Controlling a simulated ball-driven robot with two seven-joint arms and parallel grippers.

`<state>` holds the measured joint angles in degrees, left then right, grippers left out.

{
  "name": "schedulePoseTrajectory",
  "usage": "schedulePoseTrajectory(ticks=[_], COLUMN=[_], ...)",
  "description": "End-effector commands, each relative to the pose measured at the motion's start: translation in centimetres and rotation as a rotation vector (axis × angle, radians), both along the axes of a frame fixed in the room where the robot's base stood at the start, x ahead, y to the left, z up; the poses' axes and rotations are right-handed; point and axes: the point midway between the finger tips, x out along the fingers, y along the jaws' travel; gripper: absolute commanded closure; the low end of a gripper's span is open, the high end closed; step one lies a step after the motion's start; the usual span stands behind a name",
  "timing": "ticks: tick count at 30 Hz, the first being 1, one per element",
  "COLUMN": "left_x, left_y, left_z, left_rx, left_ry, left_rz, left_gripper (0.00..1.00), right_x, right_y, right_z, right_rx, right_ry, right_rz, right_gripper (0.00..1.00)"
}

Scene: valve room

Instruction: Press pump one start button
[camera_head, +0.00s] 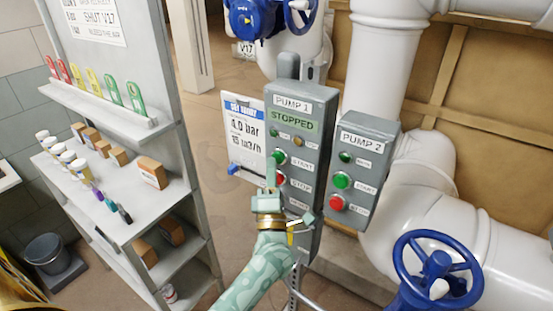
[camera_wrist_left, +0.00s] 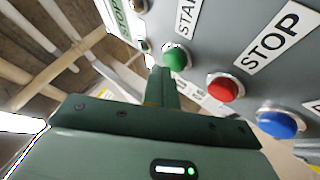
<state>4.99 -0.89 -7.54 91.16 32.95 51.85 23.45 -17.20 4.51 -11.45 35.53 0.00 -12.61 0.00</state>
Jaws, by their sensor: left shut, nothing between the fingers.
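The grey PUMP 1 box (camera_head: 314,100) stands at the centre of the head view, and its display (camera_head: 292,122) reads STOPPED. Its green START button (camera_head: 279,157) sits above the red STOP button (camera_head: 281,179), which is partly hidden by my gripper. My left gripper (camera_head: 271,164) is shut and empty, its tips pointing up at the START button. In the left wrist view the shut fingers (camera_wrist_left: 161,84) end just beside the green button (camera_wrist_left: 177,58). I cannot tell whether they touch it. The red button (camera_wrist_left: 224,88) is further right. My right gripper is out of view.
The PUMP 2 box (camera_head: 368,140) with similar buttons is to the right. A sign showing 4.0 bar (camera_head: 243,130) is left of PUMP 1. A blue button (camera_wrist_left: 281,124) shows beyond STOP. A shelf unit (camera_head: 130,150) stands left; white pipes and a blue handwheel (camera_head: 435,270) are right.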

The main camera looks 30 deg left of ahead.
Motion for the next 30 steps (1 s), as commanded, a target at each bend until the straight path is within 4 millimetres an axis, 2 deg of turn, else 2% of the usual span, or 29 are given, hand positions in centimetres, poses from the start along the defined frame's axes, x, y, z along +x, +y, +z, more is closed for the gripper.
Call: schedulePoseTrajectory(ticks=[30], left_x=[0.93], left_y=[-0.07], left_z=[0.0], left_rx=[0.0], left_ry=[0.0], left_rz=[0.0], left_gripper=[1.0], right_x=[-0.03], right_y=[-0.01], right_z=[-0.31], right_rx=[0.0], right_ry=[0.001], right_rz=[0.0], right_gripper=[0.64])
